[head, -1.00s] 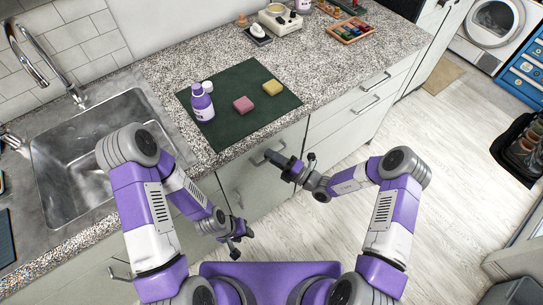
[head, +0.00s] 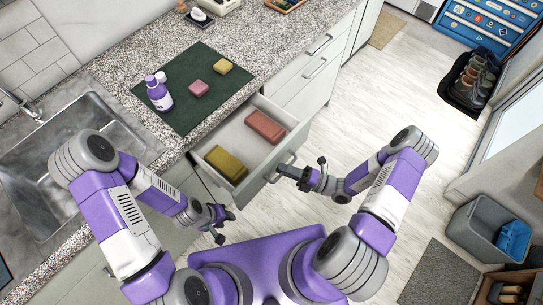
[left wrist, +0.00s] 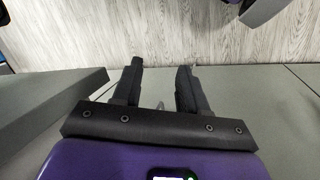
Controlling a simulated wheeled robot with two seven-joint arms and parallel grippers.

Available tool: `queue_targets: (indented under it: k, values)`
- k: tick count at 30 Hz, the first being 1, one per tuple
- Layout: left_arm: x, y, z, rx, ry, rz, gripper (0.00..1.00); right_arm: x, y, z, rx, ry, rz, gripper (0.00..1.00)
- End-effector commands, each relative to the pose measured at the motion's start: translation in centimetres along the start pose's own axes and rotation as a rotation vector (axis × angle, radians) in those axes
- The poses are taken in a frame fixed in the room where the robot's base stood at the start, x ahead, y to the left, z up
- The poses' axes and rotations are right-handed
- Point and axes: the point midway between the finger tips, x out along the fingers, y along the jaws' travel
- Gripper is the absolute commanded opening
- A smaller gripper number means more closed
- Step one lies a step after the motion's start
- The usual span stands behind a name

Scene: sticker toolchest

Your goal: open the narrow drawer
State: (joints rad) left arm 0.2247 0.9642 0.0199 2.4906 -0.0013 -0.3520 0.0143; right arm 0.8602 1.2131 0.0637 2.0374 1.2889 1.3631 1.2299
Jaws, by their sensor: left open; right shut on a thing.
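The narrow drawer (head: 256,184) under the counter stands pulled out. A red block (head: 265,127) and an olive-yellow block (head: 226,163) lie inside it.
On the counter, a dark green mat (head: 190,112) holds a purple bottle (head: 159,95), a pink sponge (head: 199,88) and a yellow sponge (head: 222,66). A sink (head: 60,150) is at left. Closed drawers are beyond the open one.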

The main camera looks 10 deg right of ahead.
Motion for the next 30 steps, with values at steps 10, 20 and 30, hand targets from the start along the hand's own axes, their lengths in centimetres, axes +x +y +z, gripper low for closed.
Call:
queue_targets:
  k: [10, 20, 30]
  values:
    - [-0.3, 0.1, 0.0, 0.000, 0.000, 0.000, 0.43, -3.1, 0.7, -1.3, -0.002, 0.002, 0.000, 0.00]
    - [-0.3, 0.1, 0.0, 0.000, 0.000, 0.000, 0.43, -3.3, 0.7, -1.4, -0.002, 0.003, 0.000, 0.00]
    - [-0.3, 0.1, 0.0, 0.000, 0.000, 0.000, 0.43, -3.3, 0.7, -1.4, -0.002, 0.002, 0.000, 0.23]
